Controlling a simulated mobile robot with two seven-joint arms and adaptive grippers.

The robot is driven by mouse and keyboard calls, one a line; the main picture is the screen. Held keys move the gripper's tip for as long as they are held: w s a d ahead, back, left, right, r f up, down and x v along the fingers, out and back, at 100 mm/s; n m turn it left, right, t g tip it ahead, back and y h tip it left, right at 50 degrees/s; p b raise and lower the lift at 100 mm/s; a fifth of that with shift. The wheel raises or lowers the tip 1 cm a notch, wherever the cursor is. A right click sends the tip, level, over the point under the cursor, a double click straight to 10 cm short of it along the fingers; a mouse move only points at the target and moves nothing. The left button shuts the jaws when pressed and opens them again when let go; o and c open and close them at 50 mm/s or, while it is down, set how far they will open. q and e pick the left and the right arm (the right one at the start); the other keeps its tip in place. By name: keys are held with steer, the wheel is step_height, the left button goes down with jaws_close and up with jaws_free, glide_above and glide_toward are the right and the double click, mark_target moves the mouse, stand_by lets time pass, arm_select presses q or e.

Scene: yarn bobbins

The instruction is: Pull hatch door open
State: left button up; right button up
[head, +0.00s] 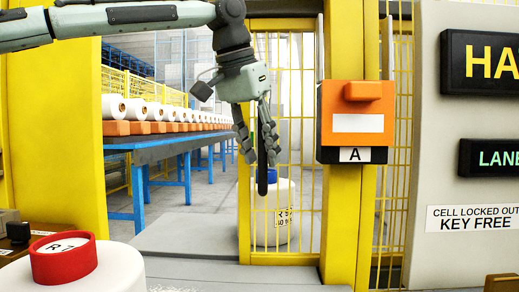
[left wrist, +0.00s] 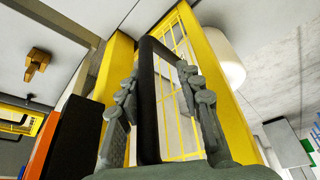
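The hatch door (head: 301,190) is a yellow frame with wire mesh, beside the yellow post in the middle of the head view. Its mesh also shows in the left wrist view (left wrist: 176,110). A black bar handle (head: 262,182) stands upright on it. In the left wrist view the handle (left wrist: 148,110) rises between my fingers. My left gripper (head: 258,148) points down at the handle; in the wrist view its fingers (left wrist: 158,95) are spread either side of it, with gaps visible. Contact at the fingertips is unclear. My right gripper is not in view.
An orange box marked A (head: 352,122) is on the post right of the door. A blue conveyor table (head: 165,144) with white bobbins stands behind the opening at left. A white drum (head: 284,205) shows through the mesh. A red-capped bobbin (head: 64,262) is at front left.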

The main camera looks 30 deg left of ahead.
arm_select(q)
steer(key=shift+r, duration=0.1)
steer(key=c, duration=0.7)
jaws_close()
